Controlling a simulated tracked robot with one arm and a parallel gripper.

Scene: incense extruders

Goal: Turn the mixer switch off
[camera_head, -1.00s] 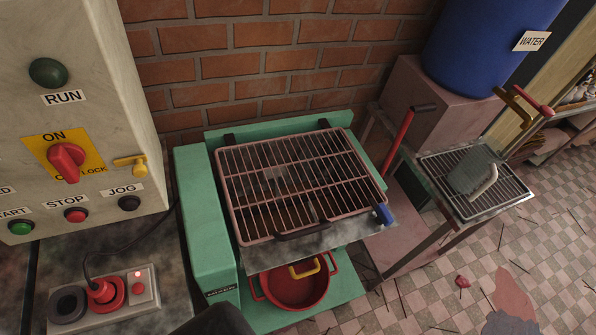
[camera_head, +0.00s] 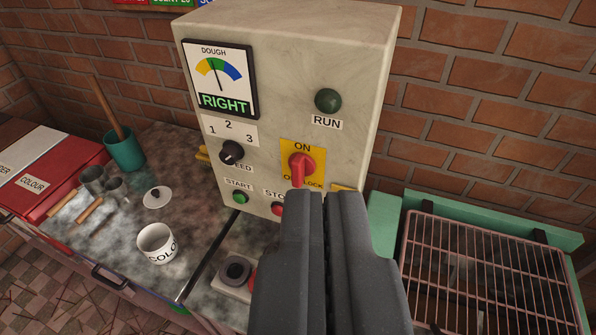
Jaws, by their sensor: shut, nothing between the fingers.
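The mixer switch (camera_head: 302,167) is a red rotary handle on a yellow plate on the front of the beige control box (camera_head: 300,60). The plate reads ON above it; the lower label is partly covered. The handle points roughly downward, and its lower end meets my gripper in the picture. My gripper (camera_head: 328,200) is shut and empty, with its tips just below the switch. I cannot tell whether it touches the handle. It hides the JOG button and part of the STOP button (camera_head: 277,208).
A dough gauge (camera_head: 220,78) reads RIGHT. A speed knob (camera_head: 231,151), START button (camera_head: 240,197) and green RUN lamp (camera_head: 328,100) are on the box. A green-framed machine with a grille (camera_head: 480,270) stands right. A white cup (camera_head: 157,243) and lid (camera_head: 157,197) stand left.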

